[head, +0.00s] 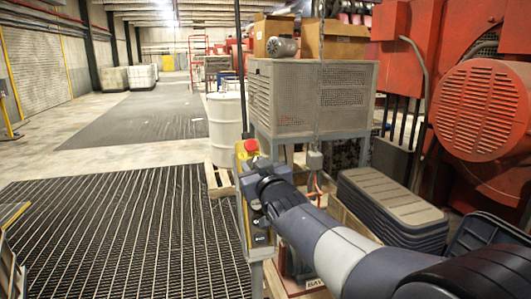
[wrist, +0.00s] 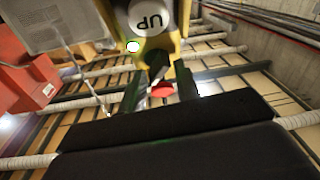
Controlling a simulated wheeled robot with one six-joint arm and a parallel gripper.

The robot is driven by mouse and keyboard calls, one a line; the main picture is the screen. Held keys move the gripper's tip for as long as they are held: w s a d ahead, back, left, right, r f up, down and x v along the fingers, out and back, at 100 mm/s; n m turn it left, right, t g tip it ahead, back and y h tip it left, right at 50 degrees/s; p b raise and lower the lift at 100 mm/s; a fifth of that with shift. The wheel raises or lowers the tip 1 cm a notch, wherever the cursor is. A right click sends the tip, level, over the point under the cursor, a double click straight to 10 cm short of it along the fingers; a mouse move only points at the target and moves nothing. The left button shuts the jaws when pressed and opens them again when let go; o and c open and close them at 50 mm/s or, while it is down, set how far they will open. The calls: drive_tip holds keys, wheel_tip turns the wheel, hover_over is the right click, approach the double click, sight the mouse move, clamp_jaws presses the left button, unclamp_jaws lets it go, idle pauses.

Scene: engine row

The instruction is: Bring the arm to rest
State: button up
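My arm reaches from the lower right of the head view toward a yellow control box (head: 241,160) with a red button (head: 251,145) on top. My gripper (head: 254,187) is in front of the box and hides part of it. In the wrist view the two dark fingers of my gripper (wrist: 160,88) stand apart, with the red button (wrist: 162,90) seen between them. The yellow box (wrist: 158,46) also shows there, with a round "UP" label. I see nothing held. Whether a finger touches the box or button, I cannot tell.
A grey perforated cabinet (head: 290,95) with cardboard boxes (head: 335,38) on top stands behind the control box. A white drum (head: 226,128) is behind it. Stacked grey lids (head: 392,200) and red machinery (head: 485,105) are on the right. The floor on the left (head: 120,225) is open.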

drive_tip(key=shift+r, duration=0.15)
drive_tip(key=n+y+p, duration=0.1)
drive_tip(key=n+p, duration=0.1)
drive_tip(key=n+g+p, duration=0.1)
drive_tip(key=p, duration=0.2)
drive_tip(key=shift+w+d+r+n+y, duration=0.1)
drive_tip(key=shift+n+y, duration=0.3)
drive_tip(key=shift+p, duration=0.6)
drive_tip(key=shift+f+n+g+y+p, duration=0.25)
drive_tip(key=shift+n+g+y+p, duration=0.15)
drive_tip(key=shift+n+p, duration=0.35)
drive_tip(key=shift+r, duration=0.1)
